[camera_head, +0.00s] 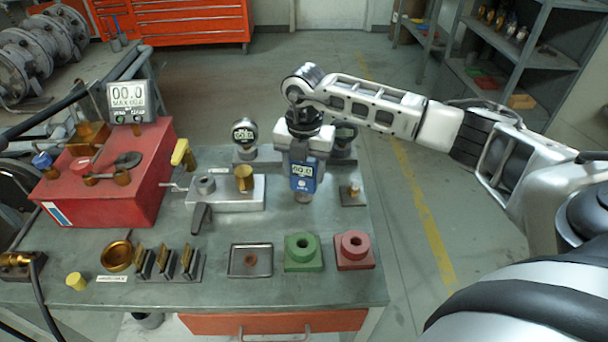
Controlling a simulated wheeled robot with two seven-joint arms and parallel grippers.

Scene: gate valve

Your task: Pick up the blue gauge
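The blue gauge (303,178) has a small grey display and a short stem at its lower end. It is upright over the back middle of the metal workbench (215,232). My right gripper (304,163) reaches down from above and is shut on the gauge's upper part. The fingers are partly hidden by the gauge. No stand shows under its stem; the height of the stem above the bench is hard to judge. My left gripper is not in view.
A round gauge (244,133) stands left of my gripper, and another dark gauge (344,134) is partly hidden at right. Green (302,252) and red (354,250) socket blocks and a shallow tray (250,260) sit in front. A red box (105,185) stands left.

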